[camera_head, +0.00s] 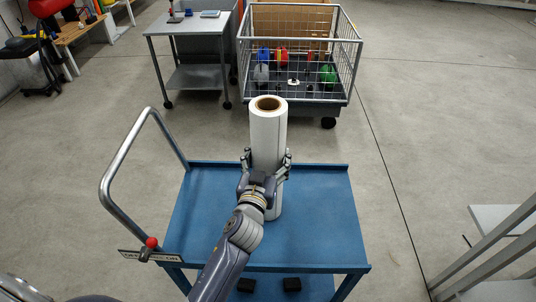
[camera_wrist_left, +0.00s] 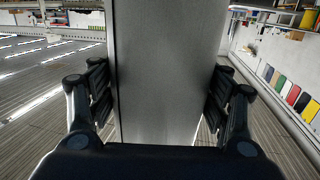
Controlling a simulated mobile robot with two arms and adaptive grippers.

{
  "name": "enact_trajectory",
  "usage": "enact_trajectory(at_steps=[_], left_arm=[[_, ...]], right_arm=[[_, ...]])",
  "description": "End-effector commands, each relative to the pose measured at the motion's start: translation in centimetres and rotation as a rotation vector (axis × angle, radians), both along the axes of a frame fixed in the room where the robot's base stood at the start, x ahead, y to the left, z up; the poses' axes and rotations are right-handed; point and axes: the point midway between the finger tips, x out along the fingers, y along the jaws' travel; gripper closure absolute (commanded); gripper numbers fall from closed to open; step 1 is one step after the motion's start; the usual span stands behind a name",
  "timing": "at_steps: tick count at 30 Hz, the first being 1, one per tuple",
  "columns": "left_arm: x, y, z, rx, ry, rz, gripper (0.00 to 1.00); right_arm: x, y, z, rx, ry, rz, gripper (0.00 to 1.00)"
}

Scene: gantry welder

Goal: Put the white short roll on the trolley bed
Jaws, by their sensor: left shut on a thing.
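The white short roll (camera_head: 268,135) stands upright over the middle of the blue trolley bed (camera_head: 325,220), its brown core showing at the top. My left gripper (camera_head: 267,165) is shut on the roll, with a finger on each side of it. The roll's lower end appears at the bed's surface, but I cannot tell whether it touches. In the left wrist view the roll (camera_wrist_left: 165,70) fills the middle between the dark finger pads. My right gripper is in neither view.
The trolley's grey handle (camera_head: 118,170) rises at the left, with a red knob (camera_head: 151,243) near its foot. A wire cage cart (camera_head: 300,50) and a grey table (camera_head: 190,25) stand behind. Grey shelving (camera_head: 505,230) is at the right. The bed around the roll is bare.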

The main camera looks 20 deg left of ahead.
Motion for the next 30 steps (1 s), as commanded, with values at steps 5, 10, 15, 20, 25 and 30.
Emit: enact_trajectory(at_steps=[5,10,15,20,25,30], left_arm=[[0.1,-0.1,0.7,-0.001,-0.013,-0.003,0.97],[0.0,0.0,-0.2,0.000,0.005,0.000,0.15],[0.0,0.0,-0.2,0.000,0.004,0.000,0.09],[0.0,0.0,-0.2,0.000,0.004,0.000,0.09],[-0.4,-0.1,-0.2,-0.001,0.005,0.000,0.09],[-2.8,-0.3,-0.2,-0.003,0.006,0.000,0.09]], right_arm=[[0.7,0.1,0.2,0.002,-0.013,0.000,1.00],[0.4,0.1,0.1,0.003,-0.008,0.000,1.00],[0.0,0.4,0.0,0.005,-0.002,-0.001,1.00],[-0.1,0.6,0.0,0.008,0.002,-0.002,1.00],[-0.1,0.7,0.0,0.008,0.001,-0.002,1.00],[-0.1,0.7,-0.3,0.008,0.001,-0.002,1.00]])
